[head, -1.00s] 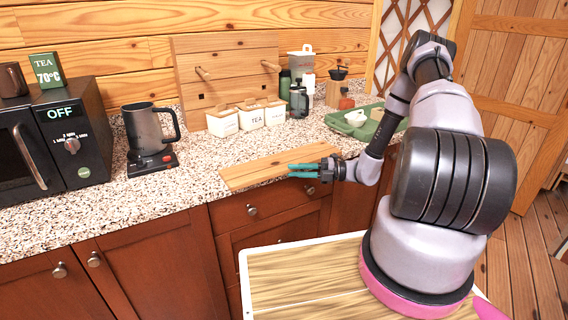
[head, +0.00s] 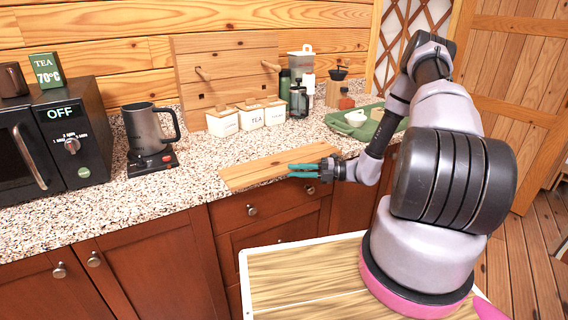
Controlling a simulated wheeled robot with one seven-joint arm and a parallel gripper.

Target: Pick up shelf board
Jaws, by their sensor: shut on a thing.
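The shelf board (head: 258,173) is a flat light wooden plank on the speckled countertop, near its front edge. My gripper (head: 302,170) has teal fingers and reaches in from the right at the board's front edge, over its right part. The fingers are shut on the board. The fingers and wrist hide a part of the board's right end. I cannot tell whether the board is clear of the counter.
A wooden peg panel (head: 226,68) stands against the wall. White canisters (head: 250,117), one marked TEA, stand behind the board. A kettle (head: 150,130) and a microwave (head: 60,135) are at left.

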